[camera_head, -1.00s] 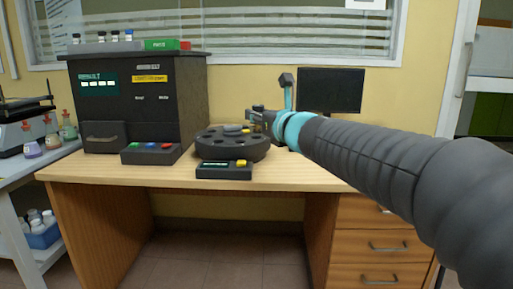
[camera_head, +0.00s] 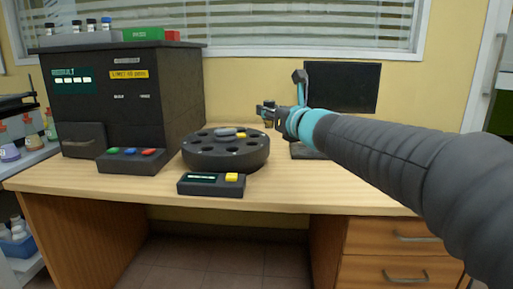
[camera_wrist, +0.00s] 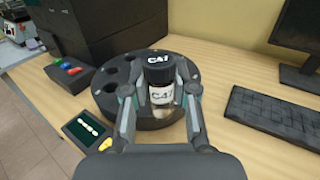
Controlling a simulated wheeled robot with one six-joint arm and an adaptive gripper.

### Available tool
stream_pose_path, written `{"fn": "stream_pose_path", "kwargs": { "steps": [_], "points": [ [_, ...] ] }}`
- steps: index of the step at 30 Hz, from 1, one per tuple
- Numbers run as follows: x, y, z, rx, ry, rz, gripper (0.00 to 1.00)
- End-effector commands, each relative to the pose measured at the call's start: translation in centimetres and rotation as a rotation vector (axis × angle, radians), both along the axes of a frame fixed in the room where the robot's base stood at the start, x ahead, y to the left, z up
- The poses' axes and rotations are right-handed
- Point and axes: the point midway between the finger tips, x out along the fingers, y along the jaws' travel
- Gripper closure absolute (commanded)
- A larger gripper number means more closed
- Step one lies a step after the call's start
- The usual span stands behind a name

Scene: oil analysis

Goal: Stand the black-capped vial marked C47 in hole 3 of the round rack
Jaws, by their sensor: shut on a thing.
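My gripper (camera_wrist: 161,104) is shut on the black-capped vial (camera_wrist: 160,82), whose cap and white label read C47. In the wrist view the vial is upright between the fingers, in front of the round rack. The dark round rack (camera_head: 225,159) sits on the desk, with several holes around its top. In the head view my gripper (camera_head: 266,113) is above and to the right of the rack, and the vial is too small there to make out clearly. The rack also shows in the wrist view (camera_wrist: 103,101); I cannot read its hole numbers.
A small display box with a yellow button (camera_head: 211,184) lies in front of the rack. A button panel (camera_head: 132,161) and a large dark analyser (camera_head: 125,95) stand to the left. A monitor (camera_head: 343,88) and keyboard (camera_wrist: 268,110) are to the right. Bare desk lies between rack and keyboard.

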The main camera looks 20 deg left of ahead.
Motion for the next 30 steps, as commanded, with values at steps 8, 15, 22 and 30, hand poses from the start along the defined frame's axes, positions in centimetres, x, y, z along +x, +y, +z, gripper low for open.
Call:
{"fn": "stream_pose_path", "kwargs": {
  "steps": [8,15,22,30],
  "points": [
    [3.1,3.4,-2.9,-0.001,0.004,0.008,1.0],
    [6.5,6.4,-5.5,-0.001,0.002,0.007,1.0],
    [8.4,7.8,-6.8,0.0,0.0,0.004,1.0],
    [8.5,7.9,-9.9,0.0,0.003,0.002,1.0]
  ]
}}
